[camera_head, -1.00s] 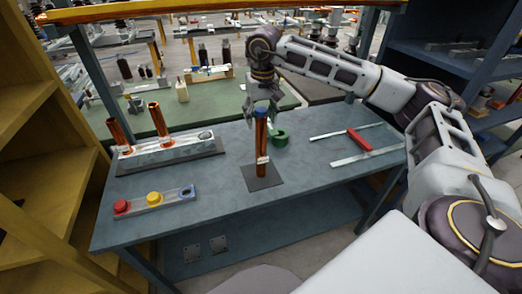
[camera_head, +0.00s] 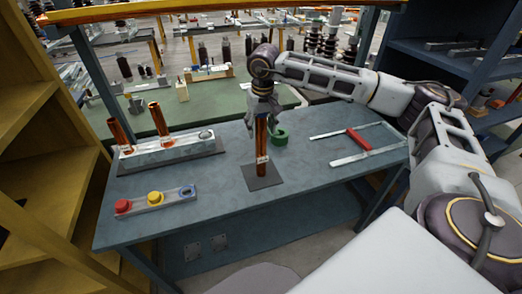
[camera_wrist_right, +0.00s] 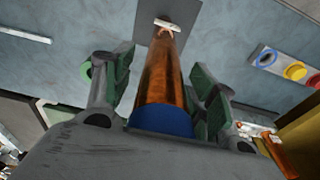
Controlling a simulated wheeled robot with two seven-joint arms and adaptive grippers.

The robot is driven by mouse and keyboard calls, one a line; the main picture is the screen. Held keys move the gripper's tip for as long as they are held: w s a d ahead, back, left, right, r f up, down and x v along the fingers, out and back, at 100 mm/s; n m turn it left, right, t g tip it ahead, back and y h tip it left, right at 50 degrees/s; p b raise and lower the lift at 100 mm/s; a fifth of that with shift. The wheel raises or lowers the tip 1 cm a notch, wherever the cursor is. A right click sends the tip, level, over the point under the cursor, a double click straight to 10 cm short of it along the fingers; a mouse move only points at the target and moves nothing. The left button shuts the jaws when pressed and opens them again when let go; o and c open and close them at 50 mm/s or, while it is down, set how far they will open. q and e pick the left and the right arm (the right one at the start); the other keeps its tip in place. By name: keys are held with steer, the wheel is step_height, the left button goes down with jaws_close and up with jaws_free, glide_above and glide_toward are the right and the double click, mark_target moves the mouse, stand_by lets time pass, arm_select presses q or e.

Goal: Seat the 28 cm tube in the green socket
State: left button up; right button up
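A copper-coloured tube (camera_head: 262,140) stands upright on a dark square plate (camera_head: 274,181) on the bench, with a pale band low on it. In the right wrist view the tube (camera_wrist_right: 164,75) shows its blue top end. My right gripper (camera_head: 262,118) is over the tube's upper part and hides that end in the head view. Its fingers (camera_wrist_right: 163,85) are spread on both sides of the tube, with gaps visible. A green ring-shaped piece (camera_head: 280,137), perhaps the green socket, is on the bench just right of the tube. My left gripper is not in view.
Two other copper tubes lean in a grey rack (camera_head: 172,150) at the left. A strip (camera_head: 138,205) at the front left bears red, yellow and blue round pieces. A frame with a red bar (camera_head: 358,139) lies at the right. The front middle of the bench is clear.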

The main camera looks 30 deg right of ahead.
steer(key=c, duration=0.7)
jaws_close()
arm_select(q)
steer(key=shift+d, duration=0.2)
arm_select(e)
steer(key=shift+w+r, duration=0.1)
steer(key=shift+r, duration=0.05)
steer(key=shift+r, duration=0.1)
steer(key=shift+r, duration=0.9)
step_height(320, 180, up, 6)
steer(key=shift+r+b, duration=0.1)
steer(key=shift+b, duration=0.35)
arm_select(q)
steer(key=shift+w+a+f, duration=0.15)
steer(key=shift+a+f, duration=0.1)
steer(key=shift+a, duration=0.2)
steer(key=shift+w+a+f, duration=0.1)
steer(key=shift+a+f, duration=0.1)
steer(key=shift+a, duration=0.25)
arm_select(e)
steer(key=shift+r, duration=0.85)
